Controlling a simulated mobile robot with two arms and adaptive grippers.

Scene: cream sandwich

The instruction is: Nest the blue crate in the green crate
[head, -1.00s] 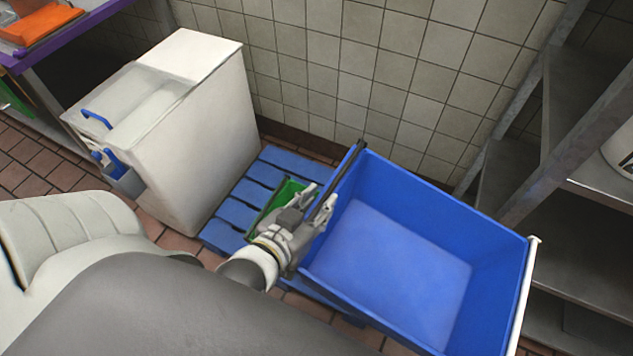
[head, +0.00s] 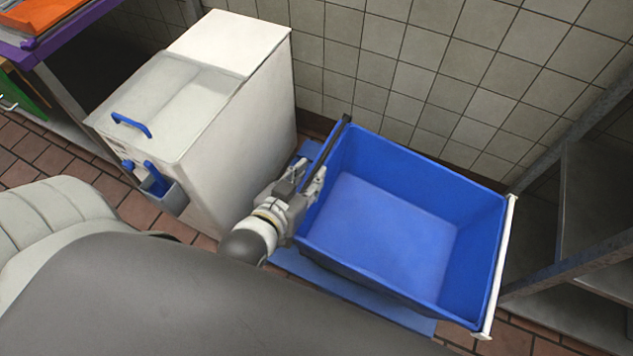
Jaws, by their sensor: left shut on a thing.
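The blue crate (head: 380,220) is a large open, empty box, tilted in the middle right of the head view. It has a dark bar along its left rim and a white bar along its right rim. My left gripper (head: 312,184) is shut on the dark bar at the left rim. The crate hangs over a blue pallet (head: 405,318). The green crate does not show; the blue crate and my gripper cover most of the pallet. I cannot tell whether the two crates touch. My right gripper is not in view.
A white bin (head: 245,110) with a blue handle stands close to the left of my gripper. A tiled wall (head: 400,45) is behind the crate. A metal shelf (head: 590,200) stands at the right. A purple table (head: 60,40) is at the upper left.

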